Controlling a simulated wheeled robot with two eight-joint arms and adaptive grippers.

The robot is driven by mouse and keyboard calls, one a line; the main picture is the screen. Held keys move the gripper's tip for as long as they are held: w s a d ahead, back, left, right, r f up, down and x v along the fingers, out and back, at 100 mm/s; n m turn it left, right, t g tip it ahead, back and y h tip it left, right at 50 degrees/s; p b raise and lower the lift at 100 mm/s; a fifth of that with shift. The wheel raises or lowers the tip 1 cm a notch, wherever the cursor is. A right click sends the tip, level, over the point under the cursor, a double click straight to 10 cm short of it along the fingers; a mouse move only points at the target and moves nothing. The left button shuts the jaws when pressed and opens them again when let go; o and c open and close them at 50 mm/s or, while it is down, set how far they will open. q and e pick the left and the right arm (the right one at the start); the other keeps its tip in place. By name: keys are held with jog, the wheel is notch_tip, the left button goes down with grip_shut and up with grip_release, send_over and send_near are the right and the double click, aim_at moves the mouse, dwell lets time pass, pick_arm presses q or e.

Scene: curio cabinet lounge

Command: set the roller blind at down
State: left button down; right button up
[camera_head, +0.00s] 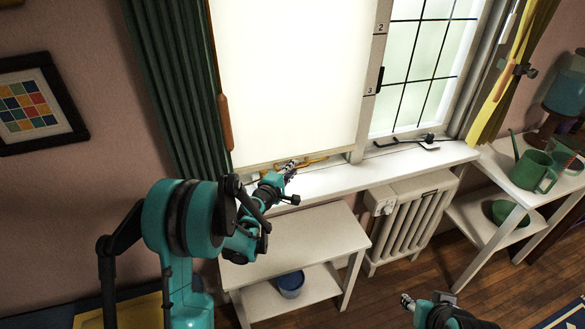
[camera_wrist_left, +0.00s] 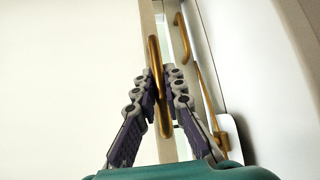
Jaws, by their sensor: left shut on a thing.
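The roller blind (camera_head: 290,75) is a plain cream sheet over the left window. Its lower edge hangs close above the white sill (camera_head: 400,163), below the mark 3 on the window post. My left gripper (camera_head: 289,170) is at this lower edge.
A brass window fitting (camera_wrist_left: 205,92) lies beside the ring in the left wrist view. A dark window stay (camera_head: 410,141) lies along the right window's sill. A low white table (camera_head: 295,243), a radiator (camera_head: 410,220) and a green watering can (camera_head: 532,168) stand below or beside the window.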

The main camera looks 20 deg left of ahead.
pick_arm(q)
jog(key=shift+s+d+f, duration=0.15)
jog(key=shift+f, duration=0.1)
jog(key=c, duration=1.6)
grip_release()
jog(key=shift+f, duration=0.1)
jog(key=v, duration=1.2)
